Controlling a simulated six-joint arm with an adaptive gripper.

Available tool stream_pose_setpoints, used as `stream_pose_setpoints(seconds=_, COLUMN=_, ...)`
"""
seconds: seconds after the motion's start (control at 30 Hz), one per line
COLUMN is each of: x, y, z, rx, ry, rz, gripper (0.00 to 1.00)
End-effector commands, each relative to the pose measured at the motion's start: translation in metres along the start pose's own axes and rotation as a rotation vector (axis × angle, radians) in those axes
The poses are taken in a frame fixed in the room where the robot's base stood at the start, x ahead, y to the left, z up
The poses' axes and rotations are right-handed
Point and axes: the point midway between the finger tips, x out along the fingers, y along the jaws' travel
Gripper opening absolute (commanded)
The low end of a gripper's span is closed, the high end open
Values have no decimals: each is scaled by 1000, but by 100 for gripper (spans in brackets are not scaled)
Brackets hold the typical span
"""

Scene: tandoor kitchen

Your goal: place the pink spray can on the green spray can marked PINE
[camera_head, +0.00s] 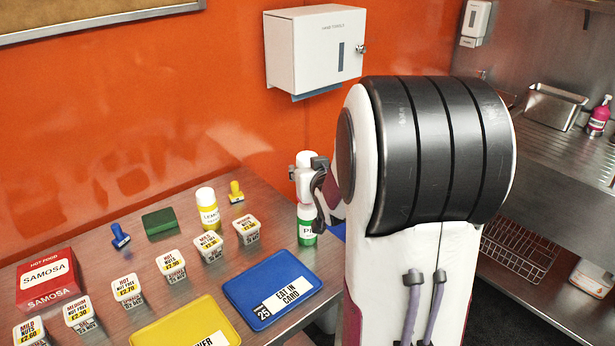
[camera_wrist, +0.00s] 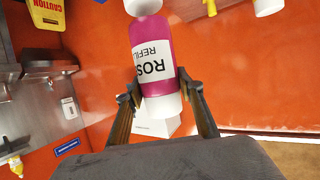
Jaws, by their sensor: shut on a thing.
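My gripper (camera_head: 308,172) is at the table's right side, shut on the pink spray can. In the wrist view the pink spray can (camera_wrist: 153,52) has a magenta body with a white label reading ROS and REFILL, upside down. The fingers of my gripper (camera_wrist: 162,98) hold it by its white end. I cannot tell whether the two cans touch.
A yellow LEMON can (camera_head: 208,212), a yellow stamp (camera_head: 236,192) and several white tubs stand to the left. A blue card tray (camera_head: 272,290) lies in front. My arm hides the table's right part. A towel dispenser (camera_head: 316,50) hangs on the wall behind.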

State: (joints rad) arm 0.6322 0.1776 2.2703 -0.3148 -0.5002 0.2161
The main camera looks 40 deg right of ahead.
Motion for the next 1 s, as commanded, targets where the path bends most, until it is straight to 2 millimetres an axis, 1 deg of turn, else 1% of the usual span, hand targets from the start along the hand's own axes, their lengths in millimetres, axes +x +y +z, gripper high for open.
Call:
stream_pose_setpoints(seconds=0.1, x=5, y=0, z=11, rx=2, ry=-1, rz=0, gripper=6)
stream_pose_setpoints(seconds=0.2, x=6, y=0, z=16, rx=0, ry=0, rz=0, gripper=6)
stream_pose_setpoints(seconds=0.7, x=8, y=0, z=19, rx=0, ry=2, rz=0, gripper=6)
stream_pose_setpoints(seconds=0.73, x=8, y=0, z=19, rx=0, ry=1, rz=0, gripper=45)
stream_pose_setpoints(seconds=0.77, x=8, y=0, z=19, rx=0, ry=1, rz=0, gripper=53)
stream_pose_setpoints(seconds=0.8, x=8, y=0, z=19, rx=0, ry=1, rz=1, gripper=54)
stream_pose_setpoints(seconds=1.0, x=8, y=0, z=19, rx=0, ry=0, rz=1, gripper=54)
